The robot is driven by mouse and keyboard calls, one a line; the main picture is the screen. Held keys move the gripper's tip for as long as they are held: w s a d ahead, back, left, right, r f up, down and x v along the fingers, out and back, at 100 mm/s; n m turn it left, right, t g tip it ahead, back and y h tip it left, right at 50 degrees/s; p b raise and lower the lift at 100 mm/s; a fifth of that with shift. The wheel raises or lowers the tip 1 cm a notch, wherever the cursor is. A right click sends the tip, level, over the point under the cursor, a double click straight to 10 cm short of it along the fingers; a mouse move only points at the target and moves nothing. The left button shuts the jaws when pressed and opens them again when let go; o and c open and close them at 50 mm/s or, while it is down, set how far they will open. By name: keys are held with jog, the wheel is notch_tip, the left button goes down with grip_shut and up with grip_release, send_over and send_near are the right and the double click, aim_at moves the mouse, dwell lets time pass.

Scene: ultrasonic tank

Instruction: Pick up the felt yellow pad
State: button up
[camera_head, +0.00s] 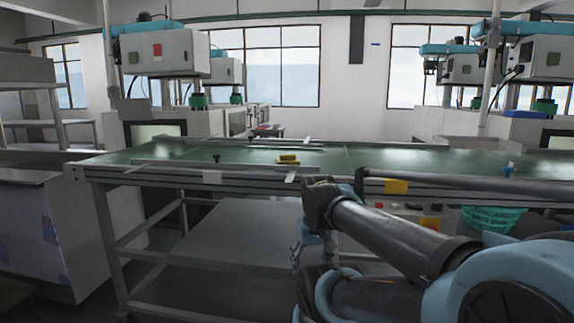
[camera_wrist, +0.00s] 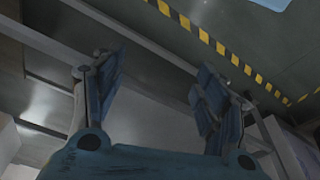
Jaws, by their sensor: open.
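A small yellow pad (camera_head: 288,158) lies on the green top of the long table (camera_head: 400,160), near the middle of the head view. It looks dark along part of its edge. My gripper (camera_wrist: 158,78) is open and empty in the wrist view, its two blue fingers apart. In the head view my gripper (camera_head: 306,250) hangs in front of the table, below the level of its top, and is partly hidden by my arm. The pad is not seen in the wrist view.
The table's front rail (camera_head: 240,180) lies between my gripper and the pad. A grey lower shelf (camera_head: 225,245) is under the tabletop. A green basket (camera_head: 490,220) is at the right. Yellow-black striped tape (camera_wrist: 225,50) marks the floor.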

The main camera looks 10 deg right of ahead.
jog(key=o, duration=0.5)
jog(key=shift+t, duration=0.5)
jog(key=w+r, duration=0.6)
jog(key=r, duration=0.1)
jog(key=w+r, duration=0.6)
jog(key=r, duration=0.1)
jog(key=w+r, duration=0.7)
jog(key=r, duration=0.1)
jog(key=shift+a, duration=0.1)
jog(key=shift+c, duration=0.2)
jog(key=t, duration=0.1)
send_near(288, 155)
jog(key=s+v, duration=0.1)
jog(key=v, duration=0.5)
jog(key=x, duration=1.2)
jog(key=shift+w+a+f, duration=0.2)
jog(key=shift+w+a, duration=0.1)
jog(key=shift+w, duration=0.1)
jog(key=x, duration=0.3)
jog(key=shift+w+d+f, duration=0.25)
jog(key=shift+w+d, duration=0.05)
jog(key=shift+w, duration=0.1)
jog(key=shift+w+f, duration=0.2)
jog(key=shift+f, duration=0.45)
